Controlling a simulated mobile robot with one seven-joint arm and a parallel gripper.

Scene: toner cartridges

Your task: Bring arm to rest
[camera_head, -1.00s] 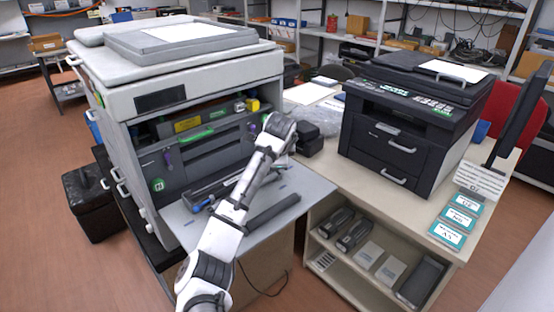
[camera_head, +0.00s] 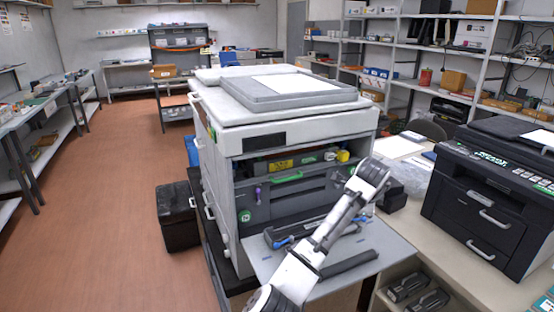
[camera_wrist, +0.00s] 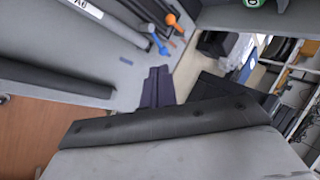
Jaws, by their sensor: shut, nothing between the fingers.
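My white and grey arm (camera_head: 308,256) rises from the bottom of the head view. It is bent, with its wrist end in front of the large copier's (camera_head: 285,138) open front. My gripper (camera_wrist: 158,72) shows in the wrist view as two dark fingers close together, shut and empty. In the head view the fingers are hidden behind the wrist end. Below the arm is a grey shelf (camera_head: 375,240) at the copier's front. A long dark bar (camera_head: 347,268) and a dark cartridge with blue parts (camera_head: 290,232) lie on it.
A black printer (camera_head: 480,215) stands on the table at right. A small black item (camera_head: 393,198) sits close to the wrist end. A black bin (camera_head: 178,216) stands left of the copier. The brown floor (camera_head: 105,210) at left is clear.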

